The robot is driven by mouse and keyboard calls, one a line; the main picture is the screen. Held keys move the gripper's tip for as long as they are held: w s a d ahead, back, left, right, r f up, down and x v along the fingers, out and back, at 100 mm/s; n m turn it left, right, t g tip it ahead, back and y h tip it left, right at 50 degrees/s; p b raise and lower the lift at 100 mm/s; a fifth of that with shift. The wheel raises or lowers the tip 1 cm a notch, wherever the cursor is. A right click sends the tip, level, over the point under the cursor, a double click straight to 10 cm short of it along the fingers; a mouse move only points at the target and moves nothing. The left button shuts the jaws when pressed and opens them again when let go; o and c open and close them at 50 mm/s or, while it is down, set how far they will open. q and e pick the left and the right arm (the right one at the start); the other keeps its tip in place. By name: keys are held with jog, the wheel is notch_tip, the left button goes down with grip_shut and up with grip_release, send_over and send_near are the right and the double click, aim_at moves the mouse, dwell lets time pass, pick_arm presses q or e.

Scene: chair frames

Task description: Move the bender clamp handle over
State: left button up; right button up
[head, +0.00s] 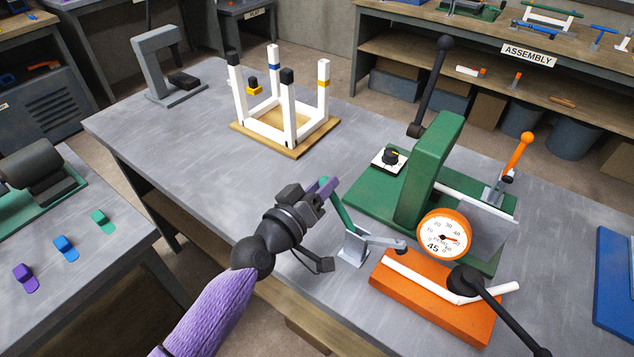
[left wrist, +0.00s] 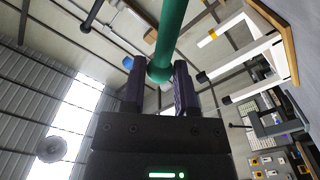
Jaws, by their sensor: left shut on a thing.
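The bender clamp handle (head: 340,211) is a green bar rising from a grey clamp bracket (head: 354,249), leaning up and left. The clamp's grey arm reaches right to a dark tip beside the orange bender block (head: 432,309). My left gripper (head: 322,189), with purple fingers, is shut on the upper end of the green handle. In the left wrist view, the green handle (left wrist: 172,32) comes down from the top, its rounded end between the fingers (left wrist: 160,84). My right gripper is out of sight.
A green press (head: 431,170) with a black lever, an orange-handled clamp (head: 514,160) and an orange dial (head: 443,236) stand close on the right. A black bar (head: 500,307) crosses the bender's front. A white chair frame (head: 283,105) stands behind.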

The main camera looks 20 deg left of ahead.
pick_arm(q)
jog(key=shift+s+d+r+p, duration=0.3)
jog(key=shift+d+r+p, duration=0.35)
jog(key=shift+d+p, duration=0.15)
jog(key=shift+d, duration=0.15)
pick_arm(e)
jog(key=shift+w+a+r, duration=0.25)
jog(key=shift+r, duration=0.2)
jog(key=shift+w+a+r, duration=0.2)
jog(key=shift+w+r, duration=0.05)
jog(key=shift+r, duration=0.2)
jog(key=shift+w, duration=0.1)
pick_arm(q)
jog(key=shift+s, duration=0.1)
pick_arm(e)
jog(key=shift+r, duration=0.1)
